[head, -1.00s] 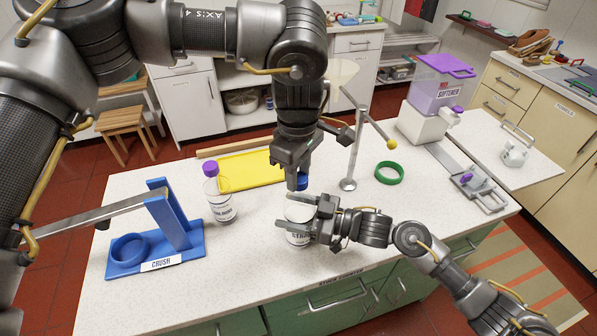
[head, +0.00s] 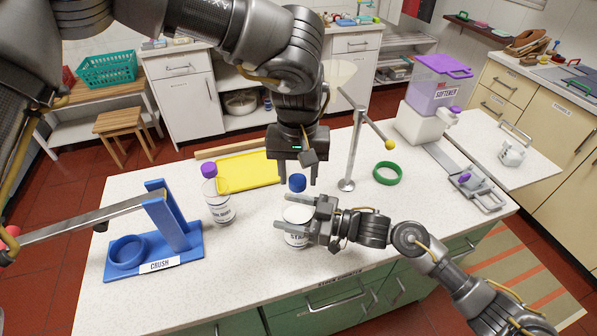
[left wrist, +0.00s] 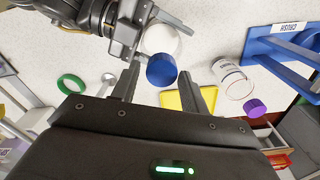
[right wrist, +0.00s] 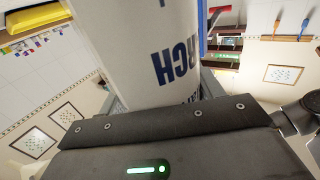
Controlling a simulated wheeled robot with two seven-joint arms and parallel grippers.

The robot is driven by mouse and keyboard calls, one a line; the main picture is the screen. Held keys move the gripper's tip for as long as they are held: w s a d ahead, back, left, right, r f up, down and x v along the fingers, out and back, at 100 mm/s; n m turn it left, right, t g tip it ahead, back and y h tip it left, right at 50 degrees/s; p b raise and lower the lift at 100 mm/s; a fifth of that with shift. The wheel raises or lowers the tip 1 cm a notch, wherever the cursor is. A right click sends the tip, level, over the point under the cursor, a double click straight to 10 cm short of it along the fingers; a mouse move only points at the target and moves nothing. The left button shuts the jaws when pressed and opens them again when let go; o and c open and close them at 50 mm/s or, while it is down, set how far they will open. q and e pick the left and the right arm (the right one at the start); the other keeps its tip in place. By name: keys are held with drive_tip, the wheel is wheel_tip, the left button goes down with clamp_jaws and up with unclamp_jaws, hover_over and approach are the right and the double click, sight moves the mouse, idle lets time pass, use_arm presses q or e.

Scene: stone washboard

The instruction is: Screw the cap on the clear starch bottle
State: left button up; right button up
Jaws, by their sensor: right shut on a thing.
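The starch bottle (head: 295,240) stands upright near the front middle of the counter, white inside with dark lettering. My right gripper (head: 292,212) is shut around its upper body from the right. In the right wrist view the bottle (right wrist: 150,45) fills the space between the fingers. The blue cap (head: 297,183) sits at the bottle's top; how far it is threaded I cannot tell. My left gripper (head: 297,170) points down above the cap, turned broadside to the head camera. In the left wrist view its fingers are wide apart, with the blue cap (left wrist: 161,70) between them and gaps on both sides.
A clear bottle with a purple cap (head: 222,207) stands left of the starch bottle. A blue crusher (head: 175,230) is at the left, a yellow tray (head: 245,170) behind. A metal stand (head: 353,150) and green ring (head: 388,173) are right. The counter's front middle is clear.

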use_arm(q)
drive_tip(key=shift+o, duration=0.6)
drive_tip(key=shift+r, duration=2.25)
